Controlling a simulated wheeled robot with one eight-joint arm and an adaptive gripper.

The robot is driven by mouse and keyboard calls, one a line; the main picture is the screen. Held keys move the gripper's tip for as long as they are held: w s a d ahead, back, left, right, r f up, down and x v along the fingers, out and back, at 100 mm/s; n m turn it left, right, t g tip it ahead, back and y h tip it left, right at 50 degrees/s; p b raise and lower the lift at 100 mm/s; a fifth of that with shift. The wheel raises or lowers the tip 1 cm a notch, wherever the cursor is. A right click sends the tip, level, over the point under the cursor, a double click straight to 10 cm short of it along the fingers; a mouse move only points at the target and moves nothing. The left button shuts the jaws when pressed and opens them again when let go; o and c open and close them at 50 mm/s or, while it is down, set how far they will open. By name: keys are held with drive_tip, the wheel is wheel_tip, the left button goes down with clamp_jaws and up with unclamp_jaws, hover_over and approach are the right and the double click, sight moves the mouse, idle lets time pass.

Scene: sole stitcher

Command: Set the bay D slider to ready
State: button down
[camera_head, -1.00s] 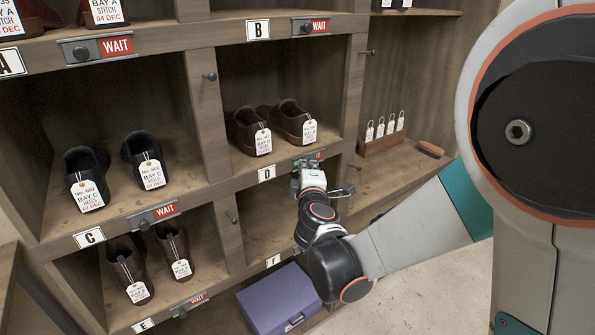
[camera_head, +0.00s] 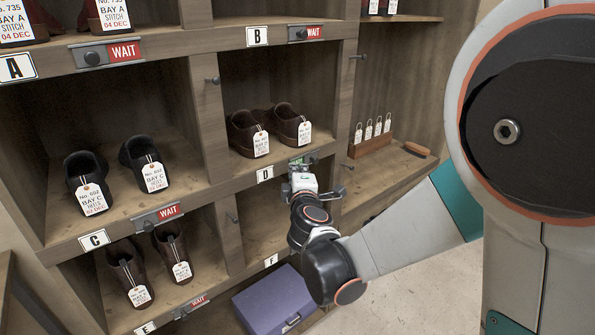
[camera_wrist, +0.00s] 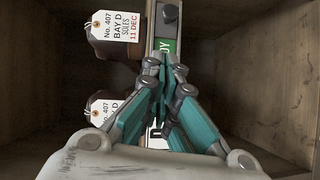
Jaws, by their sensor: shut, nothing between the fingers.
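The bay D slider (camera_head: 313,160) is on the shelf edge right of the D label (camera_head: 265,174). In the wrist view its dark knob (camera_wrist: 167,14) is at the top end of the plate, the end away from the D label. A green field (camera_wrist: 165,46) with the letters "DY" shows below the knob; the rest of the word is hidden behind my fingers. No red shows on it. My gripper (camera_wrist: 165,64) is shut and empty, its fingertips over the green field, apart from the knob. In the head view my gripper (camera_head: 301,170) is just below the slider plate.
Brown shoes (camera_head: 285,125) with tags stand in bay D above the slider. The bay B slider (camera_head: 305,33) and bay C slider (camera_head: 158,216) show red WAIT. A purple box (camera_head: 273,303) is below bay F. A rack of tags (camera_head: 370,147) and a brush (camera_head: 417,150) lie on the right shelf.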

drive_tip(key=s+r+p, duration=0.1)
drive_tip(key=s+p, duration=0.1)
drive_tip(key=s, duration=0.7)
drive_tip(key=shift+d, duration=0.3)
